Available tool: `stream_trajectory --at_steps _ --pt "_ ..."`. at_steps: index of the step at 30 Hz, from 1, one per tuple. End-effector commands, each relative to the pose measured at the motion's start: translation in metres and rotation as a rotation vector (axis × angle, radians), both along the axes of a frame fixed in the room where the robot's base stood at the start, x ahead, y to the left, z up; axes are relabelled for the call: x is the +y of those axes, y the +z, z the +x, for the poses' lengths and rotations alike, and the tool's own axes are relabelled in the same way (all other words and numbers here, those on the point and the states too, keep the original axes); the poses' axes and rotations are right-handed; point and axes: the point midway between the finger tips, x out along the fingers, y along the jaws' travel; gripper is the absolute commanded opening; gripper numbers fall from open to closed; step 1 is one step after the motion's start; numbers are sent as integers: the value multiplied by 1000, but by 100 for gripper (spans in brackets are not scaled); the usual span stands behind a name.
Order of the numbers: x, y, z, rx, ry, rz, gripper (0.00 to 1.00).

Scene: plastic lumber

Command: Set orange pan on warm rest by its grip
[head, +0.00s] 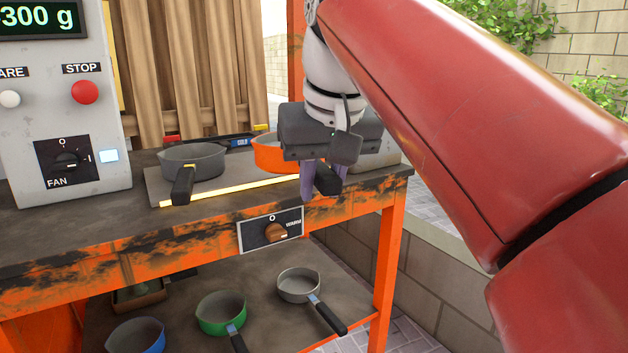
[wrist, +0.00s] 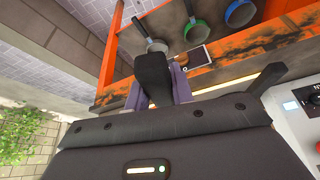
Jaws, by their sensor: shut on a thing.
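The orange pan (head: 270,157) is at the right end of the warm rest (head: 232,189), a flat grey plate with a glowing yellow front edge. My gripper (head: 320,186) is shut on the pan's black grip; its purple fingers stand on either side of it. In the wrist view the dark grip (wrist: 153,72) shows between the fingers of my gripper (wrist: 159,90). The pan looks level. My gripper hides its right part, and I cannot tell whether its base touches the rest.
A grey pan (head: 194,160) stands on the left of the rest, grip forward. A grey control box (head: 60,120) is further left. A knob panel (head: 271,231) is on the bench front. Blue (head: 137,336), green (head: 221,312) and grey (head: 299,285) pans are on the lower shelf.

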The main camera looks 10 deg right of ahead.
Motion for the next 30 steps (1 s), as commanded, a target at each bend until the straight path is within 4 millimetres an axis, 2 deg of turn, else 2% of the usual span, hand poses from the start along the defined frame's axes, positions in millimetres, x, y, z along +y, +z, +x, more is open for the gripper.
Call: stream_trajectory --at_steps 30 --pt "5 -5 97 -3 0 0 0"
